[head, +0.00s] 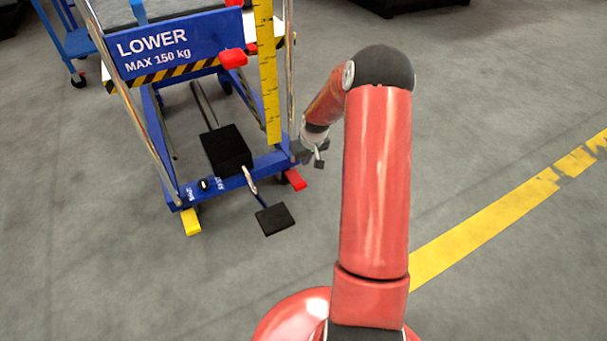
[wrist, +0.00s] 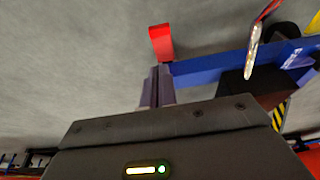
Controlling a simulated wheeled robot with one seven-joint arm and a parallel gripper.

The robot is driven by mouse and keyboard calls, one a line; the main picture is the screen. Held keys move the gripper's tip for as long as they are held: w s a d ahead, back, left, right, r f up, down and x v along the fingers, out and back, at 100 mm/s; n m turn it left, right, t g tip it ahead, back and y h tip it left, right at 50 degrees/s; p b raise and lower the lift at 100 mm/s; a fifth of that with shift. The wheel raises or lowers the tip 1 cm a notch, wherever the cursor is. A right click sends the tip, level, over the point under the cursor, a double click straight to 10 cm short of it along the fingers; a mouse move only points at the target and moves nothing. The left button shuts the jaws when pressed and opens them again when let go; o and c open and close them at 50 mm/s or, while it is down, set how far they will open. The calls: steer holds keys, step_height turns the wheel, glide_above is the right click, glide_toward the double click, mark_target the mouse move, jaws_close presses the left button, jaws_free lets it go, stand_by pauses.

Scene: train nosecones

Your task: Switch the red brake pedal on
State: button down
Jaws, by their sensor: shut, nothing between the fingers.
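The red brake pedal (head: 294,179) sticks out from the lower right corner of the blue lift cart's base, just above the floor. In the wrist view the red pedal (wrist: 161,42) shows just beyond the fingertips, at the end of the blue beam (wrist: 210,67). My gripper (head: 320,162) is beside that corner, a little above and right of the pedal in the head view. In the wrist view my gripper (wrist: 157,70) has its fingers together and empty, pointing at the pedal. I cannot tell whether they touch it.
A yellow pedal (head: 191,221) sits at the cart's lower left corner. A black foot pedal (head: 275,219) juts out in front of the base. The cart has a blue LOWER sign (head: 160,45), a red handle (head: 233,59) and a yellow ruler (head: 268,85). Floor to the right is clear.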

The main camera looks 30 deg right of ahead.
steer(key=b, duration=0.2)
glide_toward(300, 185)
steer(key=x, duration=0.5)
steer(key=shift+w, duration=0.3)
steer(key=shift+f, duration=0.75)
